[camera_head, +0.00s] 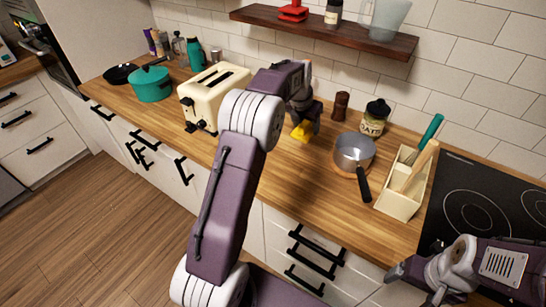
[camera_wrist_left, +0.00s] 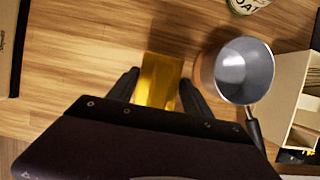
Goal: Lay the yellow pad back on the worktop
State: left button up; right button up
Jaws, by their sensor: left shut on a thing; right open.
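The yellow pad (camera_head: 301,132) is in my left gripper (camera_head: 304,124), over the wooden worktop (camera_head: 285,170) between the toaster and the saucepan. In the left wrist view the pad (camera_wrist_left: 158,82) sits between the two dark fingers of my left gripper (camera_wrist_left: 160,88), its far end showing. The gripper is shut on it. I cannot tell whether the pad touches the worktop or is just above it. My right gripper (camera_head: 412,276) is at the lower right of the head view, open, in front of the cabinet and apart from the pad.
A saucepan (camera_head: 354,152) stands right of the pad, its handle toward the front. A cream toaster (camera_head: 213,93) stands to the left. A pepper mill (camera_head: 340,106), an oat jar (camera_head: 375,117) and a utensil box (camera_head: 402,195) are near. The worktop before the pad is clear.

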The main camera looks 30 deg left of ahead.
pick_arm(q)
jog(key=s+a+f, duration=0.2)
jog(key=a, duration=0.1)
jog(key=s+a+f, duration=0.2)
jog(key=a, duration=0.1)
jog(key=s+a+f+b, duration=0.1)
jog(key=s+a+f, duration=0.1)
jog(key=a, duration=0.1)
jog(key=shift+s+f, duration=0.15)
jog(key=shift+f, duration=0.15)
notch_tip(320, 180, down, 4)
jog(key=shift+f+b, duration=0.1)
jog(key=shift+b, duration=0.25)
jog(key=o, duration=1.5)
jog(key=p+v, duration=0.1)
jog(key=v, duration=1.1)
jog(key=shift+d, duration=0.1)
